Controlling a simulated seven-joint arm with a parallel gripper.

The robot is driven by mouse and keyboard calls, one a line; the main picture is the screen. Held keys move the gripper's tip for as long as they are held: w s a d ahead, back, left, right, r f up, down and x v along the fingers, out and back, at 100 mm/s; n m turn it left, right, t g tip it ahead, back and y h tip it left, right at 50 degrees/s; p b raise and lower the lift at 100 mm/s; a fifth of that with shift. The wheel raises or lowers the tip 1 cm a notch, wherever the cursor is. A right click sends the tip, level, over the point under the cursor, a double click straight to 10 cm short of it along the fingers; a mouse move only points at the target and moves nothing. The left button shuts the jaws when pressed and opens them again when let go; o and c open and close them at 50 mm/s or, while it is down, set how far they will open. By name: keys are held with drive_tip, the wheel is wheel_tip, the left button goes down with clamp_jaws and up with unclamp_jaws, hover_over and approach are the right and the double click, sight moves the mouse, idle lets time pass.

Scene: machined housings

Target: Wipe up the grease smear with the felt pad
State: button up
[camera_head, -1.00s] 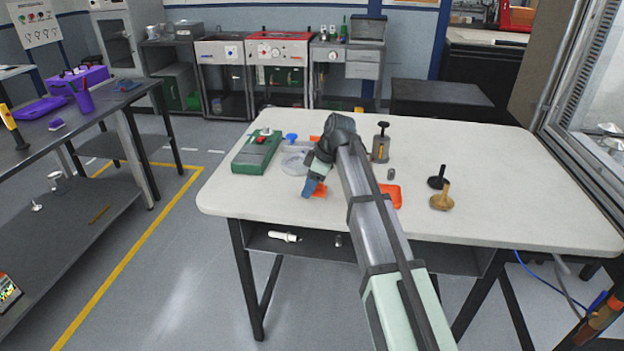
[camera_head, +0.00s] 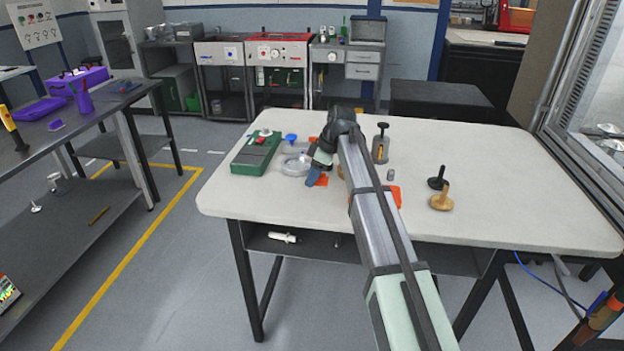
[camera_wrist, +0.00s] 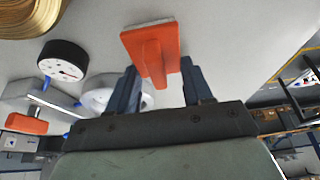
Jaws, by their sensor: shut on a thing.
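The felt pad, an orange block with a grip and a thin pale layer along its far edge, fills the top middle of the wrist view (camera_wrist: 150,45). In the head view its orange edge (camera_head: 322,181) shows by the fingertips. My gripper (camera_wrist: 160,88) is shut on the pad's grip, one dark finger on each side. In the head view my gripper (camera_head: 315,175) is low over the left part of the white table (camera_head: 500,215). I cannot tell whether the pad touches the table. I cannot make out the grease smear; my arm covers part of the tabletop.
A green box (camera_head: 255,153), a clear dish (camera_head: 295,166) and a blue knob (camera_head: 291,138) are left of my gripper. A grey plunger canister (camera_head: 380,150) stands right of my arm. A black-handled piece (camera_head: 438,178) and a brass one (camera_head: 441,200) are further right. The right tabletop is clear.

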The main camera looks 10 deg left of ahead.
drive_tip(key=shift+r, duration=4.15)
